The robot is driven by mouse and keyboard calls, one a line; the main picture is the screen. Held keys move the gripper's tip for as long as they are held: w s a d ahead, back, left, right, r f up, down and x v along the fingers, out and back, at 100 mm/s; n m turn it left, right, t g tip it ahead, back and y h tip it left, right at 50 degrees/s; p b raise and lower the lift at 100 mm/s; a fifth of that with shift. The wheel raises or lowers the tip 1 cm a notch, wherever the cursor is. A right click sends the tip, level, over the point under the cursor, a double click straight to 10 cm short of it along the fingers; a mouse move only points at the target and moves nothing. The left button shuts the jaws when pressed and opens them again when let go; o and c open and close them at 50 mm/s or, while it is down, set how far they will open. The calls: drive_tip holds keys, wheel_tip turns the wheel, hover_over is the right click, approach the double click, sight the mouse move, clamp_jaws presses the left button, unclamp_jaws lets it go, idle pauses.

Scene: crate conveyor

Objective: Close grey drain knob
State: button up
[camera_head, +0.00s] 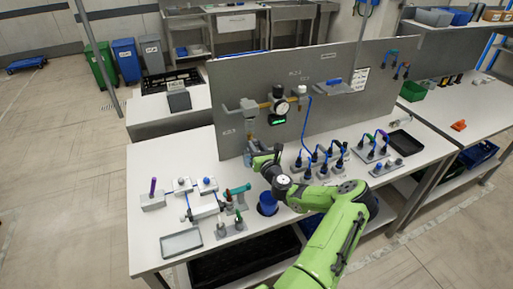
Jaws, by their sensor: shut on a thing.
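My green arm reaches up over the bench to the lower left of the upright grey panel (228,85). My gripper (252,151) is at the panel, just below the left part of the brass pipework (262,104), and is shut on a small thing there. That thing appears to be the grey drain knob, but it is mostly hidden by the gripper and too small to make out clearly. Its turn angle cannot be told. A round gauge (281,106) and a dark box with a green display (276,120) sit on the pipework, above and right of my gripper.
A blue cup (267,203) stands on the bench below my wrist. Grey blocks with blue and black plugs (309,172) stand to the right. Small fixtures (152,199) and a shallow grey tray (181,243) stand to the left. The bench's front-left area has some bare room.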

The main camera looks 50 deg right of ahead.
drive_tip(key=shift+n, duration=0.3)
clamp_jaws()
drive_tip(key=n+b, duration=0.1)
drive_tip(key=n, duration=0.2)
drive_tip(key=shift+n, duration=0.3)
drive_tip(key=n+b, duration=0.9)
drive_tip(key=n, duration=0.4)
drive_tip(key=shift+f+n+b, duration=0.1)
drive_tip(key=shift+n+b, duration=0.2)
drive_tip(key=o, duration=1)
unclamp_jaws()
drive_tip(key=shift+o, duration=0.2)
